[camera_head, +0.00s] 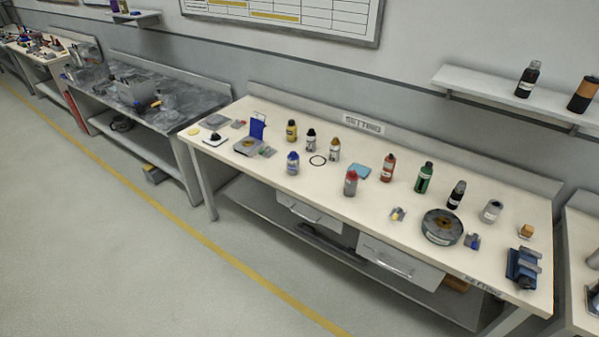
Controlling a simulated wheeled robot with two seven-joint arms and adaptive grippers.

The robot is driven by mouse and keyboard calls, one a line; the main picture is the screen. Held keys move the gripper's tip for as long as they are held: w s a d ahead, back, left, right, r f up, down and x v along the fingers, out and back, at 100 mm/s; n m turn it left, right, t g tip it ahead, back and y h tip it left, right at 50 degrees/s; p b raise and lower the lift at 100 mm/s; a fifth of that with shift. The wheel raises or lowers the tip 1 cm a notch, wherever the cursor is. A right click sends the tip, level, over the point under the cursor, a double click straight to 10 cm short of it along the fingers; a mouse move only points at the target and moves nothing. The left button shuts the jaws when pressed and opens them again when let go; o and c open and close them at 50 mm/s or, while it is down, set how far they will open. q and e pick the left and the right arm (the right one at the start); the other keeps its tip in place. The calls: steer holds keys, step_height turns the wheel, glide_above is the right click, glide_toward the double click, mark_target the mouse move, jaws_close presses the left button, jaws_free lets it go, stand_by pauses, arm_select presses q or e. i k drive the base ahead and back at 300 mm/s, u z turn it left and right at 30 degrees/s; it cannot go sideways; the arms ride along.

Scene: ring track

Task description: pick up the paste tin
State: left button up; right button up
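No thing in view can be read for certain as the paste tin. A wide, low, round dark grey-green container (443,227) with a brownish middle and a pale label on its side sits toward the right of the long cream bench (260,185). A small grey jar (491,211) stands right of it, and a small orange-topped item (525,232) sits farther right. The labels are too small to read. Neither of my grippers is in view.
Several bottles, among them a green one (424,178) and a red one (351,183), stand along the bench. A blue clamp-like tool (522,267) lies near its right end. A shelf (500,90) hangs above. The floor (130,240) in front is clear.

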mark_target(293, 166)
steer(key=z, duration=1.25)
steer(key=k, duration=0.1)
steer(key=u, duration=2.65)
steer(key=i, duration=2.3)
steer(key=z, duration=1.2)
steer(key=i, duration=0.8)
steer(key=z, duration=0.9)
